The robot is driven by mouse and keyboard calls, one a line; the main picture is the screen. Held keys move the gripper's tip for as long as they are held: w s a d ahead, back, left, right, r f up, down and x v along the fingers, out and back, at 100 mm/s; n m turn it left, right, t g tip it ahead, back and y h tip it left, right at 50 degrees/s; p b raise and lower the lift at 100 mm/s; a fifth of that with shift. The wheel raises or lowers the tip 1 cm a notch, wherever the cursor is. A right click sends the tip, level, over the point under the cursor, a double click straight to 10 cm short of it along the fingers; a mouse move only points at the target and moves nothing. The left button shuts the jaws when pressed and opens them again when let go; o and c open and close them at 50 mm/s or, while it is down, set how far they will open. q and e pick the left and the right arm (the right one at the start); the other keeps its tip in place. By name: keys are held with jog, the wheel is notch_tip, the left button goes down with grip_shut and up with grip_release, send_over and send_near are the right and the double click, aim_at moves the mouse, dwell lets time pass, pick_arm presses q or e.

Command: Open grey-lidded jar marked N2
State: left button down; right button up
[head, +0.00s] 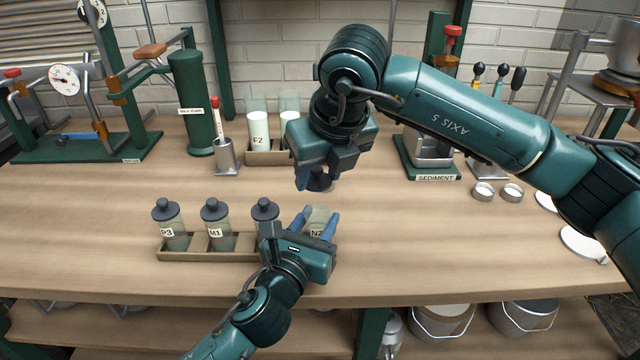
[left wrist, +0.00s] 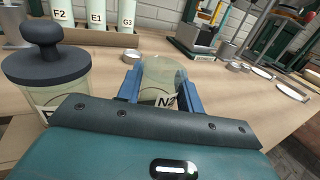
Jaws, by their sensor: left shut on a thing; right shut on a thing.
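The jar marked N2 (head: 318,216) is clear glass with a white label, to the right of the jar rack. It also shows in the left wrist view (left wrist: 163,78), upright with no lid on it. My left gripper (head: 317,226) is shut around its body, one blue finger on each side. I cannot tell whether its base touches the table. A dark grey lid (head: 319,182) is between the fingers of my right gripper (head: 316,178), which is shut on it. The lid is above and apart from the jar, towards the back of the table.
A wooden rack (head: 205,255) holds jars with dark lids, including P3 (head: 170,228) and M1 (head: 215,228). Behind stand a rack of white-filled tubes (head: 262,157), a metal cup (head: 227,157) and the sediment stand (head: 436,172). Shallow dishes (head: 483,191) lie at right. The table's middle right is clear.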

pick_arm(q)
jog(key=c, duration=0.8)
grip_release()
jog(key=shift+c, duration=0.2)
